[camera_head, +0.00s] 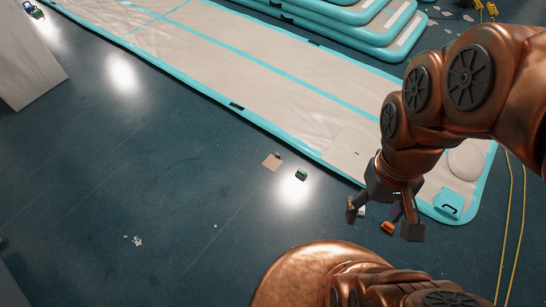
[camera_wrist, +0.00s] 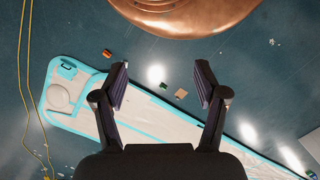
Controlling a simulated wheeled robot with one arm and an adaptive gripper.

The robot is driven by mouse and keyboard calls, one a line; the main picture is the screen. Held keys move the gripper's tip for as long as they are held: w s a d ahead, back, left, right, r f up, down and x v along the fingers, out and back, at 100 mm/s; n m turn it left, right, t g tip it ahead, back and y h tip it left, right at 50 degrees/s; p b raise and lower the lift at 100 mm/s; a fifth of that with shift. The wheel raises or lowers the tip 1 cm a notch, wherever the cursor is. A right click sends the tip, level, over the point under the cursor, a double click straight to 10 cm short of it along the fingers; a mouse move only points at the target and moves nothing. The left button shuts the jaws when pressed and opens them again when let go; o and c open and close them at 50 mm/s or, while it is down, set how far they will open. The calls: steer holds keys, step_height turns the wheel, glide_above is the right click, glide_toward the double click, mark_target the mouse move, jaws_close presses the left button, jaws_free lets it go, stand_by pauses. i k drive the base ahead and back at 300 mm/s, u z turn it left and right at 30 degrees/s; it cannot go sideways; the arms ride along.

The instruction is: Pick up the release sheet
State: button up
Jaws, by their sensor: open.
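The sheet (camera_wrist: 181,93) also shows in the wrist view, beyond and between my fingers, nearer the right one. My gripper (camera_head: 382,220) is open and empty, pointing down to the right of the sheet in the head view and well apart from it. In the wrist view both fingers of my gripper (camera_wrist: 162,67) are spread wide.
A small green object (camera_head: 301,174) lies right of the sheet. An orange block (camera_head: 388,227) lies on the floor near my gripper. The long inflatable track (camera_head: 250,80) runs behind, with a cyan item (camera_head: 449,202) at its right end. Yellow cords (camera_head: 508,230) lie at right. The left floor is mostly clear.

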mark_target(272, 163)
steer(key=z, duration=0.05)
steer(key=i, duration=1.45)
steer(key=u, duration=2.8)
